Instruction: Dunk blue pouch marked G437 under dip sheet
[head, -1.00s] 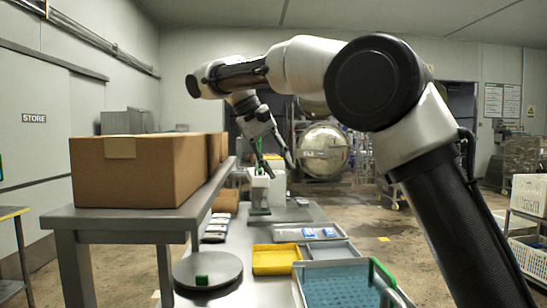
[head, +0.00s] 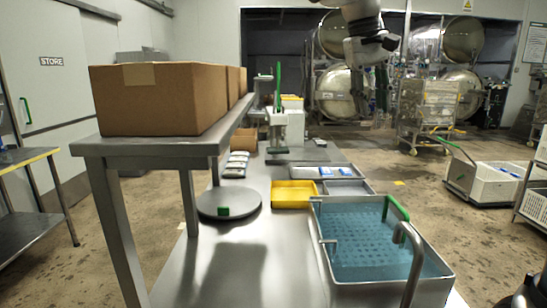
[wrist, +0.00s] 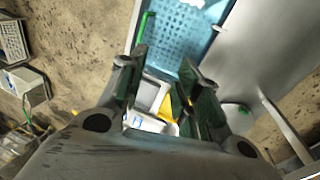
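The dip tank (head: 440,268) holds blue liquid with a perforated blue sheet (head: 360,235) in it; a green handle (head: 396,208) is at its right edge. The sheet also shows at the top of the wrist view (wrist: 182,30). White pouches with blue marks (head: 326,171) lie in a shallow tray behind the tank; I cannot read G437 on any. In the wrist view my gripper (wrist: 163,72) has its two dark green fingers apart, with nothing seen held between them. Trays show below and beyond the fingers. In the head view only my wrist links show at the top.
A yellow tray (head: 292,196) and a grey tray (head: 347,187) sit behind the tank. A round grey plate (head: 240,204) with a green block is left. Several packs (head: 237,162) lie behind it. Cardboard boxes (head: 160,98) stand on a raised shelf (head: 150,146). The front steel tabletop is clear.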

